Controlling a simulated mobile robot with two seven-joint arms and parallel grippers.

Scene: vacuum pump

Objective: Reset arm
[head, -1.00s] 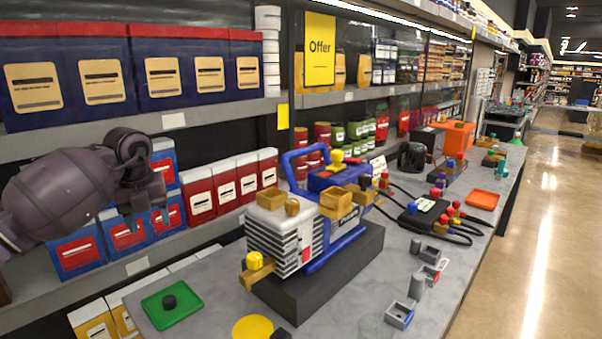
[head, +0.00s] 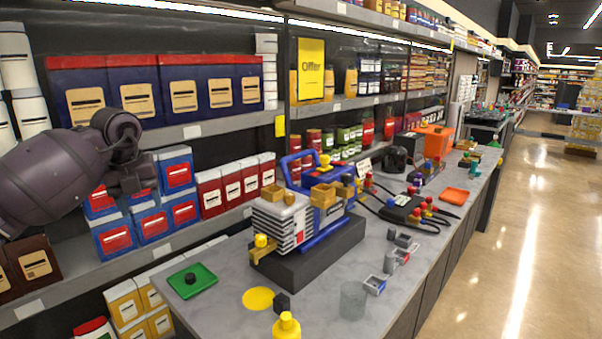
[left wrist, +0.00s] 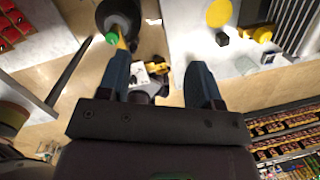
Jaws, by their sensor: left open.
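My left arm comes in from the left in the head view, with its dark gripper (head: 140,182) in front of the shelf and left of the table. In the left wrist view its two blue-grey fingers (left wrist: 160,85) are spread apart, with nothing between them; the floor and parts of my body show beyond. The vacuum pump (head: 295,215), with grey fins, a blue handle and brass fittings, sits on a dark block on the grey table, apart from the gripper. My right gripper is not in view.
The table (head: 330,290) holds a green tray (head: 192,281), a yellow disc (head: 257,298), a yellow-topped bottle (head: 287,326), a clear cup (head: 353,300), small grey parts and an orange tray (head: 454,196). Stocked shelves (head: 190,130) stand behind. Open floor (head: 510,250) lies to the right.

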